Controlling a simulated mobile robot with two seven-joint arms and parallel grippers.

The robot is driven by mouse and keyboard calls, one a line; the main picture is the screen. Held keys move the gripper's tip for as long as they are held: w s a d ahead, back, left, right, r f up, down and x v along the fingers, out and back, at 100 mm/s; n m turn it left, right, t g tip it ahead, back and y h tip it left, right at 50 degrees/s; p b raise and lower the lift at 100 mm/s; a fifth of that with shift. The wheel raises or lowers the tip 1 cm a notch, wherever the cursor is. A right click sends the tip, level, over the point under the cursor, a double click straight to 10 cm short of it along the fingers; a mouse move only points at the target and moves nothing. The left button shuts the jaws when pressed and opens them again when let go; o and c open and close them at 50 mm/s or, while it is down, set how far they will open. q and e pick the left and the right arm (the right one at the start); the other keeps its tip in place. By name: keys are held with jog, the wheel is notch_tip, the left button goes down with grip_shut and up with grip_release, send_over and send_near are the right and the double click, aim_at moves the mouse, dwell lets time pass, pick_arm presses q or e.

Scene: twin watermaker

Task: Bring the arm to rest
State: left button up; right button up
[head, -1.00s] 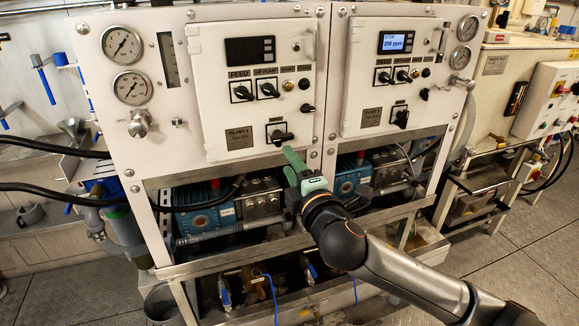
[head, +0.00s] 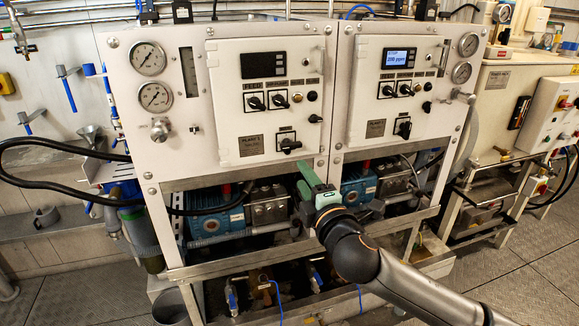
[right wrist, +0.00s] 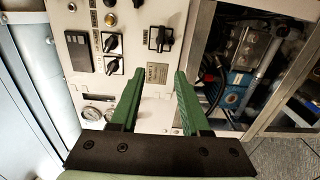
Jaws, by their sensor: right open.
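My right arm (head: 400,280) comes in from the lower right in the head view. Its green right gripper (head: 306,175) is in front of the twin-panel machine, just below the left control panel (head: 226,140) and its lowest black rotary knob (head: 289,145). In the right wrist view the two green fingers (right wrist: 158,100) are spread apart with nothing between them. Past the fingertips that view shows the white panel with black knobs (right wrist: 160,40), apart from the fingers. My left gripper is in neither view.
The right control panel (head: 398,100) has a lit display. Blue pumps (head: 215,214) sit in the open frame below the panels. A black hose (head: 60,146) loops at the left. A grey bucket (head: 172,304) stands at the lower left. Floor (head: 510,265) is clear at the lower right.

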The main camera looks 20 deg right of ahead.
jog(key=s+a+f+m+g+y, duration=0.1)
jog(key=s+a+f+m+g, duration=0.2)
jog(key=f, duration=0.8)
jog(key=s+f+m+g+y, duration=0.15)
jog(key=s+f+m, duration=0.3)
jog(key=f, duration=0.65)
jog(key=s+d+f+m+g, duration=0.1)
jog(key=s+f+m, duration=0.3)
jog(key=s+f, duration=0.5)
jog(key=s+d+f+m+g+h, duration=0.1)
jog(key=s+f+m+g, duration=0.2)
jog(key=s+f, duration=0.6)
jog(key=s+m, duration=0.2)
jog(key=s, duration=0.1)
jog(key=shift+s+d, duration=0.35)
jog(key=shift+s, duration=0.05)
jog(key=shift+w, duration=0.1)
jog(key=shift+c, duration=0.3)
